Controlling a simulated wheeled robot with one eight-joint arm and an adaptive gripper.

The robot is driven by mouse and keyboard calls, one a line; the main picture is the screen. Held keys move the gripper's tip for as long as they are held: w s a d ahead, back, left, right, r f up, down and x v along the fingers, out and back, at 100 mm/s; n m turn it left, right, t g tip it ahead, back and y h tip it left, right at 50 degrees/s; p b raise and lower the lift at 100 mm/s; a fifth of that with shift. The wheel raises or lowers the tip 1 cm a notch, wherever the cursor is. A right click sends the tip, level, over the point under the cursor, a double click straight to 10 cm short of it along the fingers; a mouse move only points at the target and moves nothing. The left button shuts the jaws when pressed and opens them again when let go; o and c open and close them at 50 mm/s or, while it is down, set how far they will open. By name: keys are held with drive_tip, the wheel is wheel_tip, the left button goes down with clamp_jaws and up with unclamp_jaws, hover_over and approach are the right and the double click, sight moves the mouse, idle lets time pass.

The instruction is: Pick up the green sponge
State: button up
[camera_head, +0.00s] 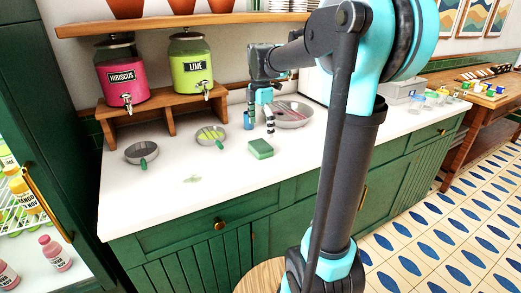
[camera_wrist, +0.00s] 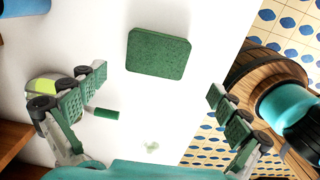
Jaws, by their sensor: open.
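The green sponge (camera_head: 260,149) lies flat on the white counter in the head view, just right of the strainer with the green contents. In the wrist view the sponge (camera_wrist: 158,53) is a green rounded block, in full view and ahead of the fingers. My gripper (camera_head: 268,121) is above the counter, behind the sponge and close to it in the head view. In the wrist view my gripper (camera_wrist: 158,97) has its two fingers wide apart, with nothing between the pads at the tips. The sponge is apart from both fingers.
Two strainers with green handles (camera_head: 141,153) (camera_head: 210,136) stand left of the sponge. A grey round basin (camera_head: 292,116) and a blue bottle (camera_head: 248,120) are by my gripper. Drink dispensers (camera_head: 190,65) stand on a wooden riser. The counter front (camera_head: 170,205) is mostly clear.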

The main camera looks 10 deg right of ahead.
sight(260, 145)
drive_tip(key=shift+w+f, duration=0.15)
drive_tip(key=shift+f, duration=1.4)
drive_tip(key=shift+w+f, duration=0.1)
drive_tip(key=shift+f, duration=1.45)
drive_tip(key=c, duration=0.7)
drive_tip(key=shift+r, duration=0.15)
wheel_tip(260, 145, up, 20)
drive_tip(key=shift+f, duration=0.1)
